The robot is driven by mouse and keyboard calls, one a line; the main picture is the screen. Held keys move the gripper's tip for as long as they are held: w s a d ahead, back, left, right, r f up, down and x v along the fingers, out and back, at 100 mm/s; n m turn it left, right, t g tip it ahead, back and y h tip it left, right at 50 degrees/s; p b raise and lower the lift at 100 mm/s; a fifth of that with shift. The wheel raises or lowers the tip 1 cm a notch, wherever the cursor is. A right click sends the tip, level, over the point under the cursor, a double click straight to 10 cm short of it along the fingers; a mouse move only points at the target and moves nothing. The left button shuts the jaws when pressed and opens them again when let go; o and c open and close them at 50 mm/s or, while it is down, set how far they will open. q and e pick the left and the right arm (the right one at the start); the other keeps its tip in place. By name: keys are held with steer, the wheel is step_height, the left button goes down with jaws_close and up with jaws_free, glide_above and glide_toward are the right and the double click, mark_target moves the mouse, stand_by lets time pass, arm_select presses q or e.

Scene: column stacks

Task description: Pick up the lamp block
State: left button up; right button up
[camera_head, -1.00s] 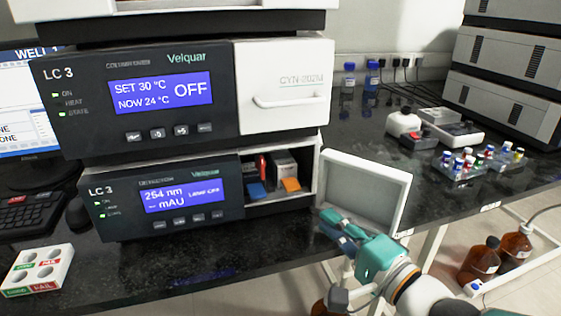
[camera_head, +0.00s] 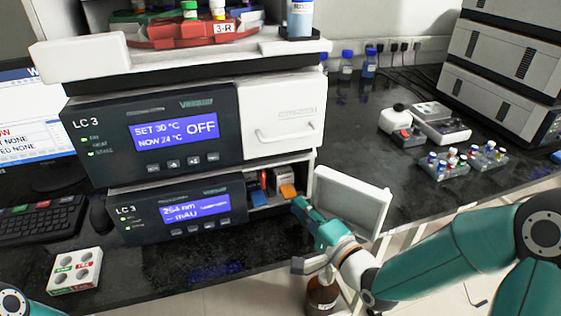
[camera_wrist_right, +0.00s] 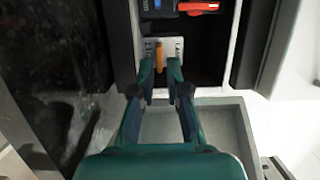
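The grey block with an orange tab (camera_head: 288,191), which appears to be the lamp block, sits inside the open compartment of the lower LC 3 unit. In the right wrist view its orange tab (camera_wrist_right: 158,56) stands out from a pale slotted face. My right gripper (camera_head: 298,204) is at the compartment mouth, just in front of the orange tab. In the right wrist view its fingers (camera_wrist_right: 161,68) are apart, with the tab's lower end between or just beyond the tips; contact cannot be told. My left gripper is out of view.
A block with a blue tab (camera_head: 257,198) and a red part sits left of the orange one. The open white door (camera_head: 350,200) hangs to the right of the compartment. A white tray with round wells (camera_head: 75,270) lies on the bench at left.

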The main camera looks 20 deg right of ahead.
mark_target(291, 193)
steer(key=shift+w, duration=0.25)
steer(key=x, duration=0.3)
steer(key=p+x, duration=0.1)
steer(key=x, duration=0.1)
steer(key=shift+d+f, duration=0.1)
steer(key=shift+d, duration=0.15)
jaws_close()
